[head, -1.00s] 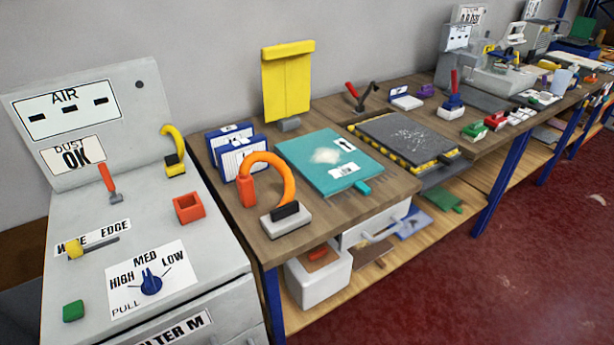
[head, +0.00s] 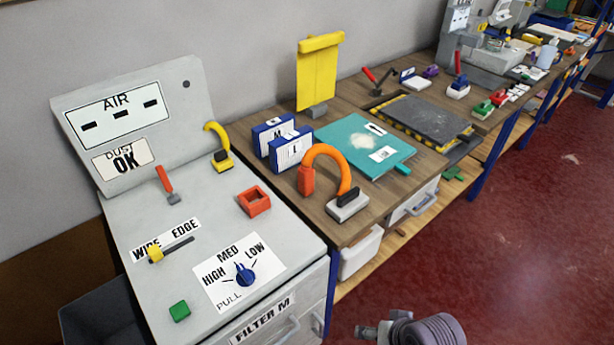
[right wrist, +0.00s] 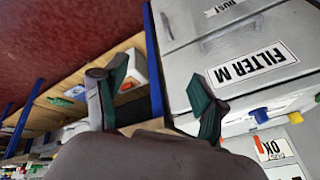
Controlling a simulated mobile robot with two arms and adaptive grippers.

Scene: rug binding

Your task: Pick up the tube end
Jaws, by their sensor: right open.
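The orange tube (head: 327,153) arches over the wooden bench near its left end in the head view. Its thicker orange-red tube end (head: 305,181) hangs at the left of the arch, close to the bench top. The other end meets a pale block with a black top (head: 348,204). My right gripper (right wrist: 146,82) is open and empty in the right wrist view, in front of the cabinet and low shelf. Part of my right arm shows at the bottom of the head view, well below the tube and apart from it. My left gripper is not in view.
A grey cabinet (head: 130,225) with a dial, levers and a red square holder (head: 254,201) stands left of the bench. Blue-and-white blocks (head: 287,146) stand behind the tube end. A teal board (head: 350,145) lies to its right. The red floor in front is open.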

